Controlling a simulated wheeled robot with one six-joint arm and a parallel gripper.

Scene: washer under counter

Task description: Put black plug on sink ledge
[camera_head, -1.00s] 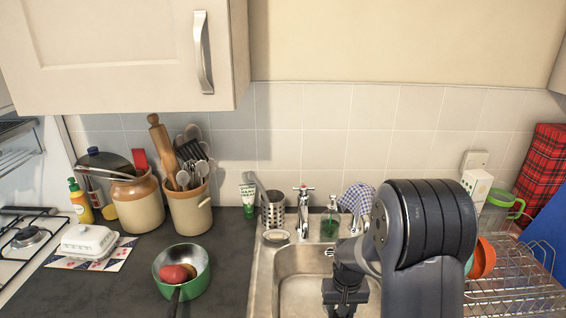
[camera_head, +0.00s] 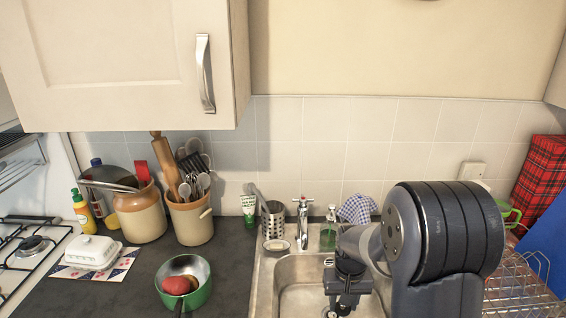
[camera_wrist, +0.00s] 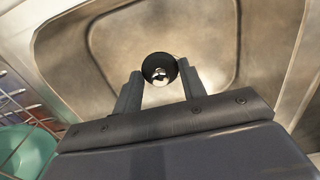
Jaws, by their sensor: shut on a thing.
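The black plug (camera_wrist: 148,68), round with a shiny metal centre, is at the fingertips of my gripper (camera_wrist: 160,88) in the wrist view. The gripper is shut on it, above the steel sink basin (camera_wrist: 110,35). In the head view my gripper (camera_head: 347,300) is over the sink (camera_head: 290,285), low in the picture, and the plug is hidden. The sink ledge (camera_head: 316,248) runs behind the basin, below the tap (camera_head: 302,222).
On the ledge stand a soap dish (camera_head: 276,245), a steel cutlery holder (camera_head: 272,221) and a green soap bottle (camera_head: 328,236). A dish rack (camera_head: 520,285) is right of the sink. A green pan (camera_head: 196,297) is on the counter at left.

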